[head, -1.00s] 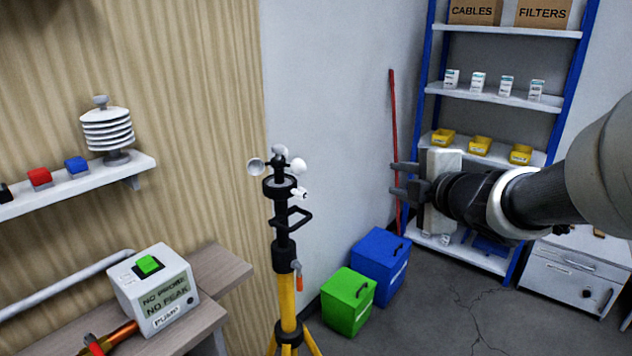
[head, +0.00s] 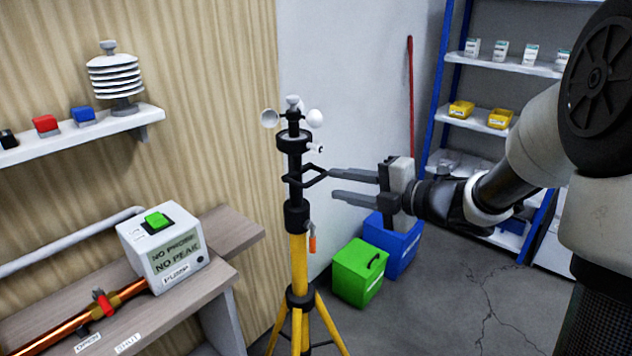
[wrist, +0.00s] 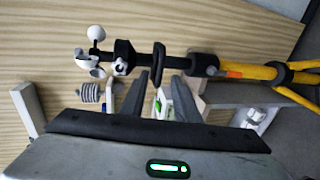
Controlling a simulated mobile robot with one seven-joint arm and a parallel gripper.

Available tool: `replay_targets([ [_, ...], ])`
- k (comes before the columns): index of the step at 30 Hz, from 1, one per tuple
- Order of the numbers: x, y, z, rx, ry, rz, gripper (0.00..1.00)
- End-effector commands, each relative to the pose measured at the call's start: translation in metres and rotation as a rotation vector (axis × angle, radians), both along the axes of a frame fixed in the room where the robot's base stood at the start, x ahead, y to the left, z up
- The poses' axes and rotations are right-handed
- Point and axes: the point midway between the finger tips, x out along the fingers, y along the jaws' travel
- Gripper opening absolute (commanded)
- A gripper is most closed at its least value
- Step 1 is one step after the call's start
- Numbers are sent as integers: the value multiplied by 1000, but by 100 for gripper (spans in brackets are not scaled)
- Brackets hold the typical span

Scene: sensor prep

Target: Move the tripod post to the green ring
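The tripod post (head: 298,262) stands upright in the head view, with yellow legs, a black upper tube, a black loop handle and a white cup anemometer (head: 293,112) on top. My gripper (head: 332,184) is open and empty, its two fingers pointing left at the post just right of the loop handle (head: 305,176). In the wrist view the post (wrist: 205,66) lies across the picture beyond the fingertips (wrist: 164,80), with the handle near them. I cannot tell whether they touch. No green ring shows in any view.
A bench carries a white pump box (head: 162,250) with a green button and a copper pipe (head: 118,296) at the left. Green (head: 360,272) and blue (head: 402,247) bins stand behind the post. Cracked floor at the lower right is clear.

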Motion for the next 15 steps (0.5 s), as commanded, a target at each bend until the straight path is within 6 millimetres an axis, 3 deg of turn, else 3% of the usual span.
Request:
replay_targets([
  [6,27,36,-11,0,0,2,29],
  [15,45,58,-16,0,0,-1,29],
])
